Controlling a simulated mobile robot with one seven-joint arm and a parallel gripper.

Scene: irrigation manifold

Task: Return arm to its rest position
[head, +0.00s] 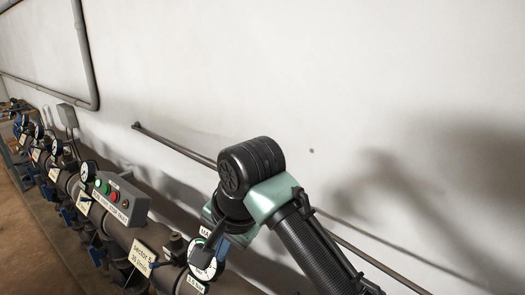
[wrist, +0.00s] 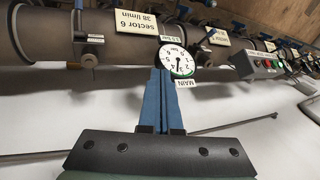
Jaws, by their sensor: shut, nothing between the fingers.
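My gripper (wrist: 160,72) shows in the wrist view with its two blue fingers together and nothing between them. Its tips appear just beside the round white MAIN gauge (wrist: 175,58) in that picture; I cannot tell whether they touch it. In the head view my arm reaches up from the lower right and bends over near the end of the manifold. The MAIN gauge (head: 203,267) shows there below my wrist, and my fingers are mostly hidden behind my own arm.
The dark manifold pipe (head: 118,232) runs along the wall with several gauges and blue valve handles. A grey button box (head: 120,201) with green and red buttons sits on it. A thin rail (head: 172,145) runs along the white wall (head: 330,70) behind my arm. Open wall lies above.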

